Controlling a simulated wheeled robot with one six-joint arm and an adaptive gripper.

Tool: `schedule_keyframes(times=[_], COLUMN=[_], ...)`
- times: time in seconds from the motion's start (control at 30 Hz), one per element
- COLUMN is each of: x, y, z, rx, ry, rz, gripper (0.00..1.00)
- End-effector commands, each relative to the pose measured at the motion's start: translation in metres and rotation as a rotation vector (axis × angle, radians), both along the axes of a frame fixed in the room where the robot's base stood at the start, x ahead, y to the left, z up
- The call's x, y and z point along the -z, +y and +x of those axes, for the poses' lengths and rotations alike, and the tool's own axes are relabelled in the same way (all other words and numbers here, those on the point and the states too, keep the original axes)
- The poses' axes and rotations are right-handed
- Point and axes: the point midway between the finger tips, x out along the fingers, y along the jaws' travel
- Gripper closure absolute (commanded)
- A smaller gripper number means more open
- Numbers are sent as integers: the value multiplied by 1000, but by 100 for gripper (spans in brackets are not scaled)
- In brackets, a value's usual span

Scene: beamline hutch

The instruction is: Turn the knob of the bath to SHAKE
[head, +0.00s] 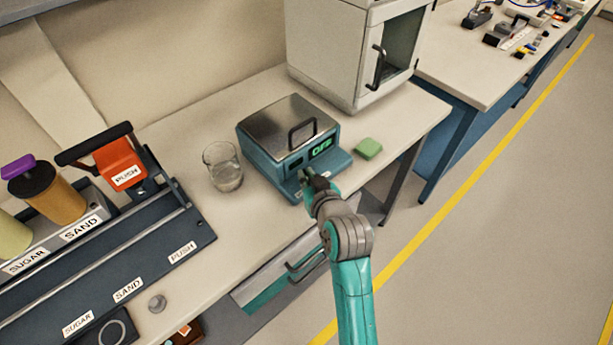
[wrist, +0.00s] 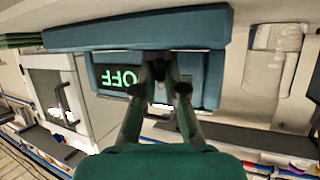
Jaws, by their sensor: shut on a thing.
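The bath (head: 262,150) is a teal box with a grey metal lid and a black lid handle, on the bench in the head view. Its green display (head: 321,148) seems to read OFF; in the wrist view the display (wrist: 119,78) reads OFF clearly. My gripper (head: 309,179) is at the front of the bath, below the display. In the wrist view my gripper (wrist: 159,72) has its fingertips close together at the bath's front, beside the display. It is shut on the knob, which the fingers mostly hide. I cannot read the knob's setting.
A glass beaker (head: 222,168) stands left of the bath, and a green block (head: 368,149) lies to its right. A white cabinet (head: 335,45) stands behind. A dark rack with SUGAR, SAND and PUSH labels (head: 130,255) fills the left of the bench.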

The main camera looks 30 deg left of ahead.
Motion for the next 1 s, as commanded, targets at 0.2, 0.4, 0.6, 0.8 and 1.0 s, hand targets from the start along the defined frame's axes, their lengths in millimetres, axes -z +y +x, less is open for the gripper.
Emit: schedule_keyframes(times=[0.2,0.4,0.6,0.8,1.0], x=[0,0,-1,0,0], y=[-4,-5,-5,-5,-4], z=[5,7,10,12,14], rx=[-179,-364,-556,-741,-897], ry=[2,1,0,1,1], rz=[2,0,0,0,0], gripper=[100,100,100,100,100])
